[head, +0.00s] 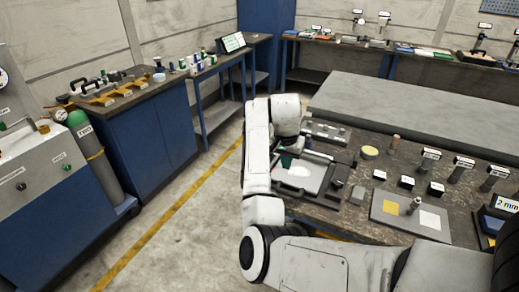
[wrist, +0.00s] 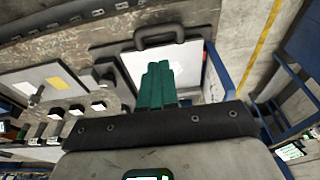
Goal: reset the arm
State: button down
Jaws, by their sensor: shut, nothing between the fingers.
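My white arm (head: 257,160) rises from the lower right of the head view, bends upward and folds over at its top above the near left end of the dark workbench. My gripper (wrist: 158,68) shows in the wrist view as green fingers pressed together with nothing between them. In the head view the gripper is mostly hidden by the arm; a bit of green shows below the wrist. In the wrist view the fingers overlap the white panel of a grey case with a handle (wrist: 160,37). I cannot tell how far above it they are.
The dark workbench (head: 375,229) carries a grey board (head: 386,212) with yellow and white squares, several small labelled blocks and posts, and a blue gauge reading 2 mm (head: 505,204). The floor between is clear.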

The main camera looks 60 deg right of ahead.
jog(key=s+a+f+n, duration=0.5)
jog(key=s+a, duration=0.1)
jog(key=a, duration=0.5)
jog(key=s+a+f+n+y, duration=0.1)
jog(key=s+a+f+n, duration=0.3)
jog(key=a, duration=0.7)
jog(key=s+a+f+n+y, duration=0.1)
jog(key=s+a+f+n, duration=0.4)
jog(key=a, duration=0.6)
jog(key=s+n, duration=0.2)
jog(key=shift+s+f+t, duration=0.3)
jog(key=shift+f+t, duration=0.05)
jog(key=shift+t, duration=0.05)
jog(key=shift+d, duration=0.15)
